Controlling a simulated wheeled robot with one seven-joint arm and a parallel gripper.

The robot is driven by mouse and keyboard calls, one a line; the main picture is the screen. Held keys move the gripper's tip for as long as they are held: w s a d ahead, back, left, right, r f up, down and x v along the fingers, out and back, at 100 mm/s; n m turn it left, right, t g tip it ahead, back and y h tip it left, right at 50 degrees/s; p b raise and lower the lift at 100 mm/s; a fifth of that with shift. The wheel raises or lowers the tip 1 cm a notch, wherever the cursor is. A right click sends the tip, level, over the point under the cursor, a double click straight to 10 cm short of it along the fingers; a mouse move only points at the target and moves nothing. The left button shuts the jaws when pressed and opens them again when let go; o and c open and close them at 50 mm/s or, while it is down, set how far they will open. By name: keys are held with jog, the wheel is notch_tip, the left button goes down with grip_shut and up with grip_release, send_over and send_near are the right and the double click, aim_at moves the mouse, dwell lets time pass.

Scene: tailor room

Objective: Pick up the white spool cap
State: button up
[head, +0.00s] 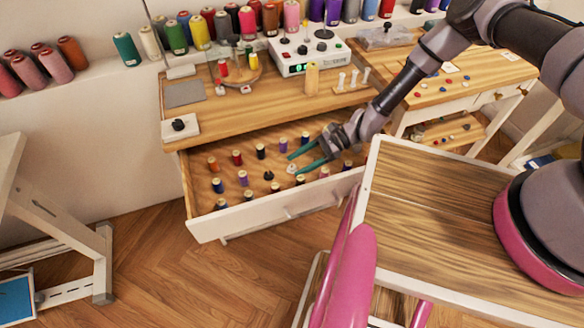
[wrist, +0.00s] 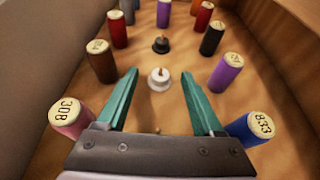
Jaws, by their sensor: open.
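The white spool cap (wrist: 159,80) lies on the wooden drawer floor, a round white piece with a small peg in its middle. In the head view the white cap (head: 292,168) is a small pale spot near my fingertips. My gripper (head: 291,165) is open above the open drawer (head: 262,214), with its two green fingers apart. In the wrist view my gripper (wrist: 159,84) has one finger on each side of the cap, which shows between the fingertips. The gripper holds nothing. I cannot tell how high the fingertips are above the drawer floor.
A black cap (wrist: 161,44) lies just beyond the white one. Several thread spools stand around, including a pink spool (wrist: 71,117), a blue spool (wrist: 251,128), a brown spool (wrist: 101,61) and a purple spool (wrist: 226,73). The drawer's side walls are close by.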

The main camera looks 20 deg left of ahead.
jog(key=shift+s+a+f, duration=0.2)
jog(key=shift+a, duration=0.15)
grip_shut()
